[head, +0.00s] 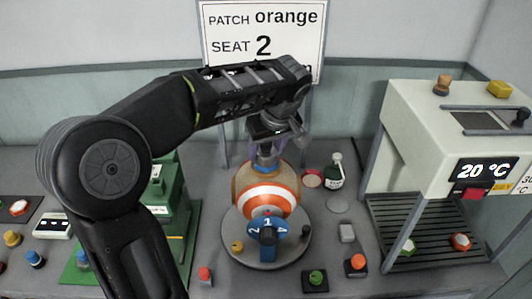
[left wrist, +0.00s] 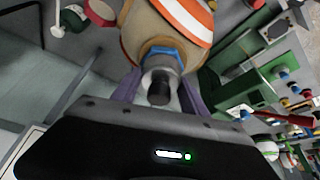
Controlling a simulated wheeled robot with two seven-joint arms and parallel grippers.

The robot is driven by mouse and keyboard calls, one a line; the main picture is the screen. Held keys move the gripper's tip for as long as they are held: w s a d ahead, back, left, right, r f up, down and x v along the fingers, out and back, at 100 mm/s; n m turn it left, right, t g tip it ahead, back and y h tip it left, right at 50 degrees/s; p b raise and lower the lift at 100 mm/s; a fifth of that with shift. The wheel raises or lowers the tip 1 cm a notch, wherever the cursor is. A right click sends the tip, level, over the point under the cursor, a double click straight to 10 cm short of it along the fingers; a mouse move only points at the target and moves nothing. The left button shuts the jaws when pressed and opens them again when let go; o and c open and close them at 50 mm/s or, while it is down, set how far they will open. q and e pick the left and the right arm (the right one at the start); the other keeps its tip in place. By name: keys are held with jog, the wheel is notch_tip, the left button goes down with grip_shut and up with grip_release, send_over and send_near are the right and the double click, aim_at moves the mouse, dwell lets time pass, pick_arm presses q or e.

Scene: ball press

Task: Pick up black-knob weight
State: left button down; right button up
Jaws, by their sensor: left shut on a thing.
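The black-knob weight (left wrist: 158,90) is a grey cylinder with a black knob, seen between my fingers in the left wrist view. My left gripper (head: 265,148) points down above the ball and is shut on this weight. The fingers (left wrist: 157,88) show on both sides of it. The weight is at the blue collar (left wrist: 160,52) on top of the tan ball (left wrist: 140,30); I cannot tell whether it touches. The ball (head: 266,190) has orange and white bands and sits on a round grey base (head: 290,249). My right gripper is out of view.
A blue numbered dial (head: 267,234) is at the front of the base. A white machine (head: 420,130) reading 20 °C stands at right, a green stepped block (head: 172,215) at left. Bottle (head: 336,175), and several small knobbed pieces lie around. A sign (head: 262,35) reads "PATCH orange, SEAT 2".

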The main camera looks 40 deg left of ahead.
pick_arm(q)
jog(key=shift+r, duration=0.1)
dwell(0.4)
jog(key=shift+w+r, duration=0.1)
jog(key=shift+r, duration=0.4)
notch_tip(320, 180, up, 4)
jog(key=shift+r+b, duration=0.25)
jog(key=shift+b, duration=0.15)
notch_tip(320, 180, up, 4)
jog(key=shift+f+p, duration=0.2)
jog(key=shift+p, duration=0.85)
jog(key=shift+r+p, duration=0.45)
jog(key=shift+r, duration=0.05)
jog(key=shift+f, duration=0.1)
